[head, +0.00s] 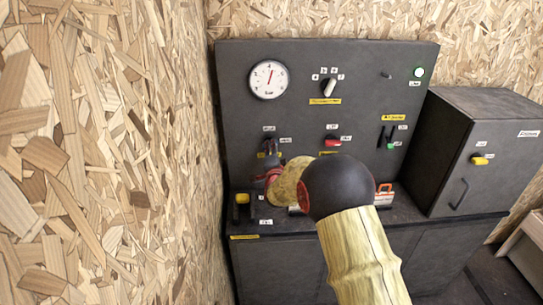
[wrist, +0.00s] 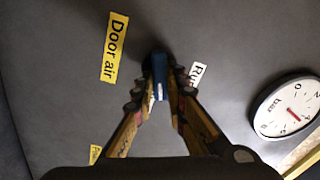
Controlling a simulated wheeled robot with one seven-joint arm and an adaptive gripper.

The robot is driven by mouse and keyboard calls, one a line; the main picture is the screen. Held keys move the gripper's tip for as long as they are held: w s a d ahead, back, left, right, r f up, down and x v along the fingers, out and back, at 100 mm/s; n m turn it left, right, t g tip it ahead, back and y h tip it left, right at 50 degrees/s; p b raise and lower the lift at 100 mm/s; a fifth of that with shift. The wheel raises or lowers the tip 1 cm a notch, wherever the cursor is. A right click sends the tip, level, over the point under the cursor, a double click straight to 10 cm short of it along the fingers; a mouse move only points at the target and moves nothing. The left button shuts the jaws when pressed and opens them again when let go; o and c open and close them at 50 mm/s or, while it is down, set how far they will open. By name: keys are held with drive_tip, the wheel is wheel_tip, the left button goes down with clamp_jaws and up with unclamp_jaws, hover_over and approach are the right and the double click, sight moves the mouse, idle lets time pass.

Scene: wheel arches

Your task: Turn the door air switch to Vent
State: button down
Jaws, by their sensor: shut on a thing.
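The door air switch has a blue handle (wrist: 159,68) with a white mark near its lower end in the wrist view. The handle stands lengthwise between the fingertips of my gripper (wrist: 160,88), which is shut on it. A yellow "Door air" label (wrist: 115,48) is left of it, and a partly covered white label beginning "Ru" (wrist: 198,75) is just to its right. No Vent label can be read. In the head view, my gripper (head: 270,165) reaches the panel's lower left, where my wrist hides much of the switch.
A round gauge (head: 269,79) is above the switch on the dark panel (head: 232,110). A selector knob (head: 329,87), a red switch (head: 333,142) and a green-ended lever (head: 388,141) lie to the right. A yellow-handled control (head: 242,199) is below left. A chipboard wall (head: 100,150) stands close on the left.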

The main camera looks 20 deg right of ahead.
drive_tip(key=shift+d+f+m+b, duration=0.1)
drive_tip(key=shift+f+m+b, duration=0.05)
drive_tip(key=shift+m+b, duration=0.9)
drive_tip(key=shift+f+m+b, duration=0.1)
drive_tip(key=shift+m+b, duration=0.85)
drive_tip(key=shift+b, duration=0.15)
drive_tip(key=c, duration=1.9)
unclamp_jaws()
drive_tip(key=shift+o, duration=0.5)
drive_tip(key=shift+s, duration=0.1)
drive_tip(key=v, duration=1.2)
drive_tip(key=shift+r, duration=0.1)
